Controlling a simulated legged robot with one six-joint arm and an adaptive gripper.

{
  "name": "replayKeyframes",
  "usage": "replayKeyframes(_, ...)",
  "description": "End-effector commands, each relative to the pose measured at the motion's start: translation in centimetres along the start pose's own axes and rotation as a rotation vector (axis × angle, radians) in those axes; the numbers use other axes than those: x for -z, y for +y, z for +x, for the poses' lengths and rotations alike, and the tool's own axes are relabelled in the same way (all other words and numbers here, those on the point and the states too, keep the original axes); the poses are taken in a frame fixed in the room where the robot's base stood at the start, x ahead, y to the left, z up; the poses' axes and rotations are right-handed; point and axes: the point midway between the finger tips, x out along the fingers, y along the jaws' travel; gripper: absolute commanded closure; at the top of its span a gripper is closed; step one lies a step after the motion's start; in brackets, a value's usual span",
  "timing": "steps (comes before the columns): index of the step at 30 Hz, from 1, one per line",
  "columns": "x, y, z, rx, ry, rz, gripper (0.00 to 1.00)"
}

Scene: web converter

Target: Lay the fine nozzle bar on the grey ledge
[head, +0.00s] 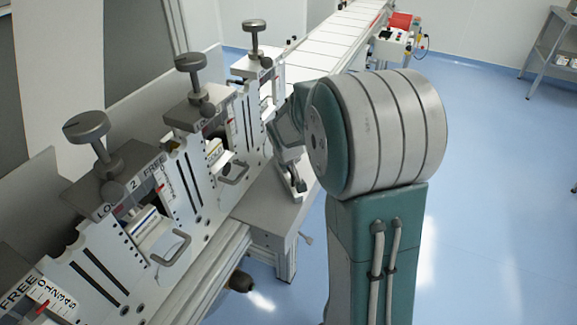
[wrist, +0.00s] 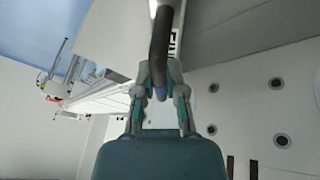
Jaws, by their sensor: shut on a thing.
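My gripper (wrist: 160,88) is shut on a dark curved handle (wrist: 162,40) in the wrist view. Dark lettering, too partial to read surely, shows beside the handle. I take the handle to be part of the fine nozzle bar, most of which is hidden. In the head view my gripper (head: 294,180) is low beside the far station and partly hidden by my arm. The grey ledge (head: 262,212) appears to be the flat surface at the foot of the stations, below and left of my gripper. I see nothing lying on its bare part.
A row of white stations with grey clamp knobs (head: 190,62) runs along the left. Two bars with wire handles (head: 172,248) sit in nearer stations. A white conveyor (head: 335,35) leads away behind. The blue floor (head: 480,190) is open at right.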

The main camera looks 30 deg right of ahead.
Motion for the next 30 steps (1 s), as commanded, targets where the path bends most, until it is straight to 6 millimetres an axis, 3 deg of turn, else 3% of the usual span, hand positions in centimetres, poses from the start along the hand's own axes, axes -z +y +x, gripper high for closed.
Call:
replayKeyframes(8,0.0,0.0,0.1,0.000,0.002,0.000,1.00)
replayKeyframes(9,0.0,0.0,0.1,0.000,0.000,0.001,0.67)
replayKeyframes(10,0.0,0.0,0.1,0.000,0.000,0.001,0.54)
replayKeyframes(11,0.0,0.0,0.1,0.000,0.000,0.000,0.51)
replayKeyframes(23,0.1,0.0,-0.2,0.000,0.001,0.000,0.51)
replayKeyframes(30,0.1,0.0,-4.1,-0.001,0.006,0.001,0.51)
